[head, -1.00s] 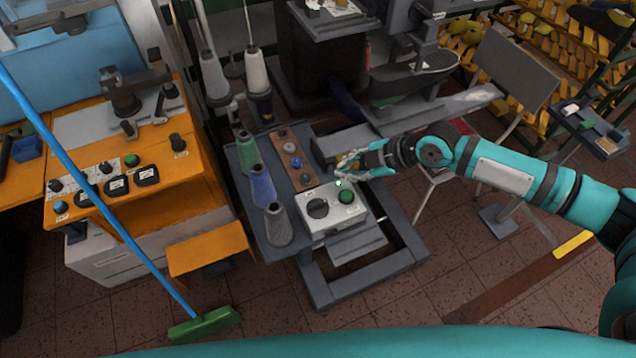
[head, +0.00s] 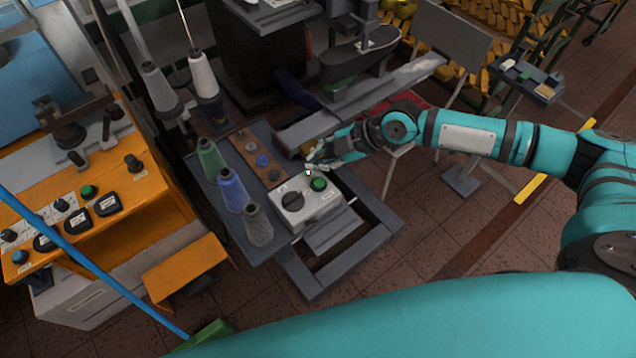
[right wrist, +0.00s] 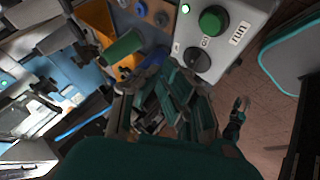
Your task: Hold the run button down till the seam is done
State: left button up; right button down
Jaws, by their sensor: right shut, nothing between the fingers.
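The run button is the green button (head: 319,184) on a light grey control box (head: 322,207). It also shows in the right wrist view (right wrist: 213,20), with a "run" label beside it. A black knob (head: 293,200) is on the same box, and a small lamp (head: 308,172) glows green near its back edge. My right gripper (head: 313,162) is shut and empty, just behind the box and apart from the button. Its fingers also show in the right wrist view (right wrist: 184,95). A dark shoe (head: 358,62) sits on the machine behind.
Green, blue and grey thread cones (head: 232,190) stand left of the box, beside a brown strip with knobs (head: 258,160). An orange console (head: 95,190) and a blue broom handle (head: 90,270) are at the left. A small side tray (head: 527,80) stands at the right.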

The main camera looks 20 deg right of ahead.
aim_at(318, 184)
notch_tip(318, 184, down, 7)
jog(key=b, duration=0.4)
jog(key=shift+d+r, duration=0.1)
jog(key=shift+r, duration=0.1)
pick_arm(q)
jog(key=f, duration=0.1)
jog(key=d+f, duration=0.1)
jog(key=f, duration=0.1)
jog(key=d+f, duration=0.1)
jog(key=f, duration=0.1)
jog(key=shift+a, duration=0.4)
jog(key=shift+f+b, duration=0.45)
jog(key=shift+b, duration=0.2)
pick_arm(e)
jog(key=shift+f, duration=0.35)
